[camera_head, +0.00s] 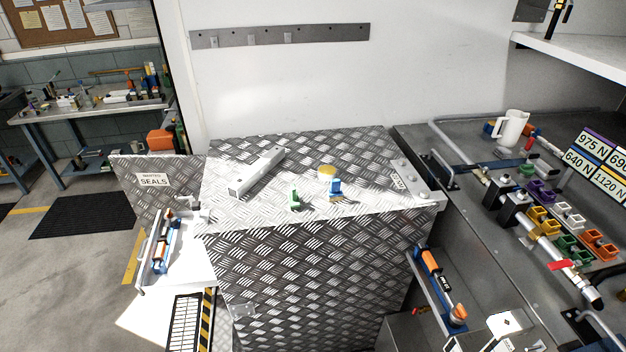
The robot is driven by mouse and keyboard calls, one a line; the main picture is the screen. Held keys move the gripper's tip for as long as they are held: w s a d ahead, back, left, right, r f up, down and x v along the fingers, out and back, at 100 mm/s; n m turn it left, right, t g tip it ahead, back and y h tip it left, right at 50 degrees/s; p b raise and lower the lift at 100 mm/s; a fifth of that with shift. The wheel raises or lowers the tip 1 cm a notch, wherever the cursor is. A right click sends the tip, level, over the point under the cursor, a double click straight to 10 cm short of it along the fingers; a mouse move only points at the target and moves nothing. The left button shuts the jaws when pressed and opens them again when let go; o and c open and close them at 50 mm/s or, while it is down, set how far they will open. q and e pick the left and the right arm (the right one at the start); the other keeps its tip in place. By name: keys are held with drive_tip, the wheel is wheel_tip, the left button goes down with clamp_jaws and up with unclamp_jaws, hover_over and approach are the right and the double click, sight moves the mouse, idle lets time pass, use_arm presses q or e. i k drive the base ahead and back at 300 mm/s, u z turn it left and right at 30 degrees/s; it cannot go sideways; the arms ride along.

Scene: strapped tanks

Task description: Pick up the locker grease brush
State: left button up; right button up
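A diamond-plate locker (300,270) stands in the middle. On its top, near the front edge, are a small green piece (294,200) and a small blue piece (335,188) with a pale part. A yellow round tin (327,172) sits just behind the blue piece. I cannot tell for sure which small thing is the locker grease brush; they are too small to make out.
A grey bar (257,172) lies on the locker top at left. The locker door (140,178) stands open at left. At right, a metal bench (450,208) holds a white mug (511,128), pipes and colored blocks. An orange and blue tool (437,280) hangs at the locker's right.

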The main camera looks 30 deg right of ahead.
sight(335, 194)
drive_tip(key=z, duration=0.2)
drive_tip(key=i, duration=0.7)
drive_tip(key=z, duration=1)
drive_tip(key=i, duration=0.65)
drive_tip(key=z, duration=0.6)
